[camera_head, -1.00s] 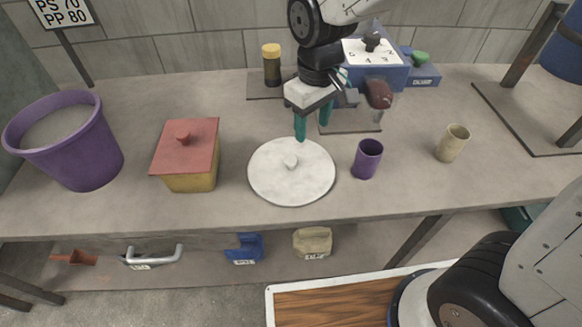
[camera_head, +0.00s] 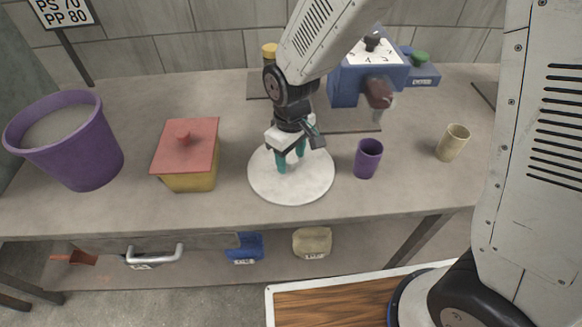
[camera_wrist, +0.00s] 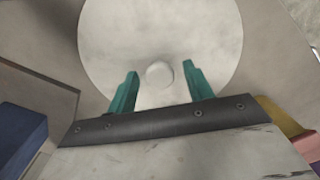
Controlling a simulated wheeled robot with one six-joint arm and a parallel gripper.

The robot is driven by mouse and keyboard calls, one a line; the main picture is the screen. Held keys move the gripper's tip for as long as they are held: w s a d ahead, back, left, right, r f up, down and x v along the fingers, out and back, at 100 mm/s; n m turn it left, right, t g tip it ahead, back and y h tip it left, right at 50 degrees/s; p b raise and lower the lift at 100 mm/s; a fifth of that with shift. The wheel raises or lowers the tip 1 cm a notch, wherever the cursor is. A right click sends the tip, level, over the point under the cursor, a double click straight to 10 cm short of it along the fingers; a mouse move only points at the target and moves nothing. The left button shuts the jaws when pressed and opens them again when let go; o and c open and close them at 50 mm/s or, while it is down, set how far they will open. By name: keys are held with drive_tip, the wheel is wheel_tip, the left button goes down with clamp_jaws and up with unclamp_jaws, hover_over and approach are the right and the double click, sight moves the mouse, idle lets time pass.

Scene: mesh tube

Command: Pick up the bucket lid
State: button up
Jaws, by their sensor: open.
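The bucket lid (camera_head: 312,185) is a round white disc lying flat on the table, with a small round knob at its centre. My gripper (camera_head: 291,165) is over the lid, its two teal fingers pointing down. In the wrist view the lid (camera_wrist: 200,40) fills the upper middle, and its knob (camera_wrist: 159,74) shows between and just beyond the open fingertips (camera_wrist: 160,70). The fingers are apart and hold nothing. The purple bucket (camera_head: 75,155) stands at the far left of the table.
A yellow box with a red lid (camera_head: 190,145) stands left of the white lid. A purple cup (camera_head: 367,160) is close on its right, and a beige cup (camera_head: 453,143) is farther right. A blue device (camera_head: 350,85) stands behind. The table (camera_head: 235,215) is clear in front.

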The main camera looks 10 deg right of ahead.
drive_tip(key=shift+c, duration=0.2)
drive_tip(key=c, duration=1)
